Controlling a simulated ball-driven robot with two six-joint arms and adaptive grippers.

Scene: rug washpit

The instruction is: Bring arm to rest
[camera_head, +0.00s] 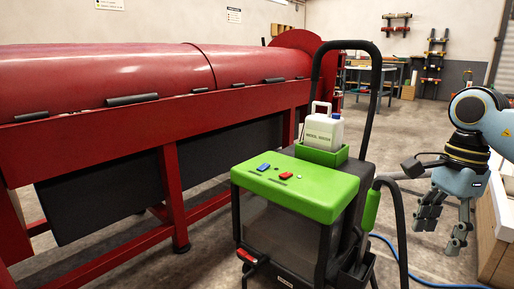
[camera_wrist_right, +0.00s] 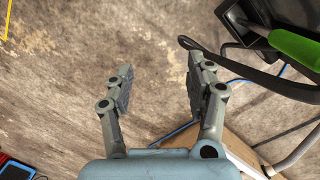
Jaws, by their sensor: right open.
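My right arm (camera_head: 484,122) comes in from the right edge in the head view. My right gripper (camera_head: 441,230) hangs from it, pointing down, to the right of the green-topped machine. In the right wrist view the right gripper (camera_wrist_right: 160,85) is open, with its two fingers apart. Nothing is between the fingers; only the concrete floor shows beyond them. My left gripper is not in view.
A cart with a green top (camera_head: 295,187) stands in the middle, carrying a white jug (camera_head: 323,131). Its black hose (camera_head: 398,215) is near my right gripper. A long red machine (camera_head: 150,90) fills the left. A cardboard box (camera_head: 491,240) stands at the lower right. A blue cable (camera_head: 425,279) lies on the floor.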

